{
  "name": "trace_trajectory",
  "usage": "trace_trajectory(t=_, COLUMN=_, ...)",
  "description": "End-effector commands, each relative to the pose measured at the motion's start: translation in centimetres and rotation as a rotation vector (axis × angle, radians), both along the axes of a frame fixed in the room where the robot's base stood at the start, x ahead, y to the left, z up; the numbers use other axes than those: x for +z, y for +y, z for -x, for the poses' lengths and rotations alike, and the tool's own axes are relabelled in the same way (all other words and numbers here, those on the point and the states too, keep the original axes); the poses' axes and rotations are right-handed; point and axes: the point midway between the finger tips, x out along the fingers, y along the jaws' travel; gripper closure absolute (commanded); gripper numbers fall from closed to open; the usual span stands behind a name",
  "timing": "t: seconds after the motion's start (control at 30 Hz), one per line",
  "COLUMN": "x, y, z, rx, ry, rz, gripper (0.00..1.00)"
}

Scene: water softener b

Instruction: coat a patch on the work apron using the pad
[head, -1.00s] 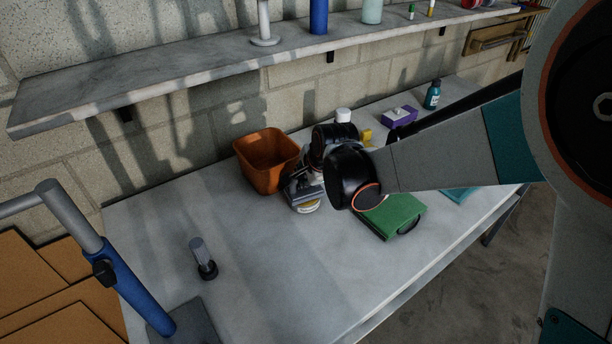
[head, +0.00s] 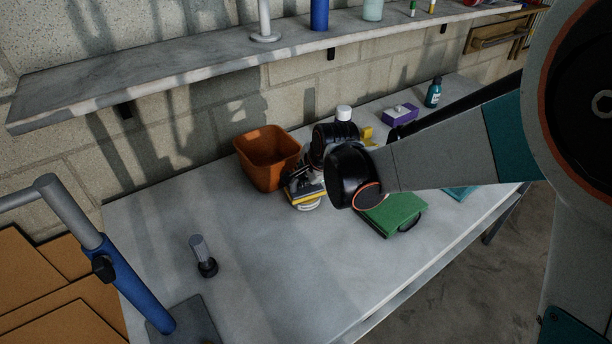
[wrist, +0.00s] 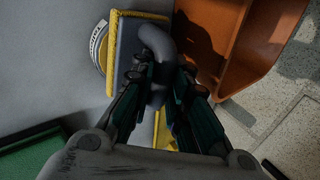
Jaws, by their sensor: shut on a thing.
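The pad is a grey plate with a yellow layer and a grey curved handle; it shows in the wrist view (wrist: 128,48) and the head view (head: 309,194). My gripper (wrist: 165,62) is shut on the pad's handle. In the head view my gripper (head: 303,180) is partly hidden behind my own arm. A round, pale container (wrist: 97,45) with lettering on its rim is partly covered by the pad; I cannot tell whether they touch. A green flat item with a black strap or handle (head: 393,212), possibly the folded work apron, lies on the table to the right.
An orange bin (head: 266,158) stands close beside my gripper. A grey-handled object (head: 202,256) stands at the left of the table (head: 270,290). A purple box (head: 400,114) and a teal bottle (head: 433,93) stand farther back. The table's front left is mostly clear.

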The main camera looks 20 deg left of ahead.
Motion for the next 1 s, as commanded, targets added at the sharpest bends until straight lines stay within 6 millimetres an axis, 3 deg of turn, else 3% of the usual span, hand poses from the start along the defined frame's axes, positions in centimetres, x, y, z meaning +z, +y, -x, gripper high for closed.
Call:
trace_trajectory(t=0.57, x=0.0, y=0.0, z=0.0, rx=0.0, ry=0.001, rz=0.001, gripper=1.0)
trace_trajectory(t=1.0, x=2.9, y=0.0, z=0.0, rx=0.0, ry=0.0, rz=0.0, gripper=1.0)
